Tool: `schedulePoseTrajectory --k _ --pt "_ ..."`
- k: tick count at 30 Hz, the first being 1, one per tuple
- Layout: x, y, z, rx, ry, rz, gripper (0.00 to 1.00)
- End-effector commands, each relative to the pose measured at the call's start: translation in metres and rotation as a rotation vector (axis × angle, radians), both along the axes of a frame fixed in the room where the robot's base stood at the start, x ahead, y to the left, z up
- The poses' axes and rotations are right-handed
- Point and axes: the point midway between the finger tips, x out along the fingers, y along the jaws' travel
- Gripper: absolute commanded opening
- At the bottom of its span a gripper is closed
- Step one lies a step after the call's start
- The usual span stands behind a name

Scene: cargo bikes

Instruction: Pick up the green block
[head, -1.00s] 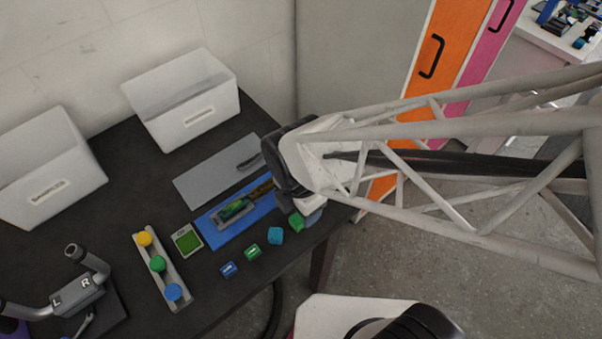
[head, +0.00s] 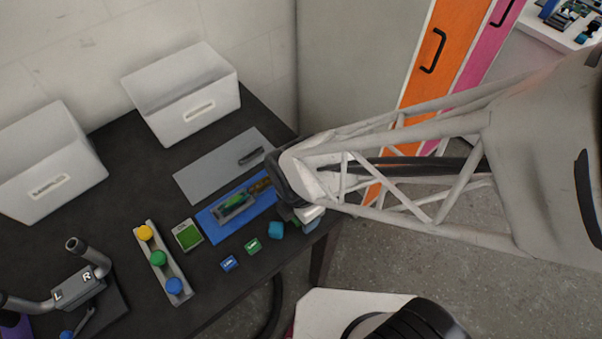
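My gripper (head: 309,213) is at the right end of the black table, below the dark wrist of my arm. Its fingers are mostly hidden and too small to read. A green block lies beside it, mostly covered by the gripper; only a small dark green part (head: 285,212) shows. I cannot tell whether the fingers touch it. A smaller green block with a white label (head: 253,245) lies in the open to the left, apart from the gripper.
A teal block (head: 276,230) sits close left of the gripper, and a labelled blue block (head: 229,263) lies farther left. A blue mat (head: 212,228) with a tool lies behind them. Two white bins (head: 185,120) stand at the back. The table's front edge is close.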

Motion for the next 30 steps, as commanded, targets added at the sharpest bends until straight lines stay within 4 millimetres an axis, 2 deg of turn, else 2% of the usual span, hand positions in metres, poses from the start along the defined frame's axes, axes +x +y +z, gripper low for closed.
schedulePoseTrajectory --k 15,17,25,27,30 --pt "0.0001 0.0001 0.0001 0.001 -0.001 0.000 0.62" --pt "0.0001 0.0001 0.0001 0.001 -0.001 0.000 0.54" --pt "0.0001 0.0001 0.0001 0.001 -0.001 0.000 0.13" --pt "0.0001 0.0001 0.0002 0.001 -0.001 0.000 0.05" --pt "0.0001 0.0001 0.0002 0.001 -0.001 0.000 0.05"
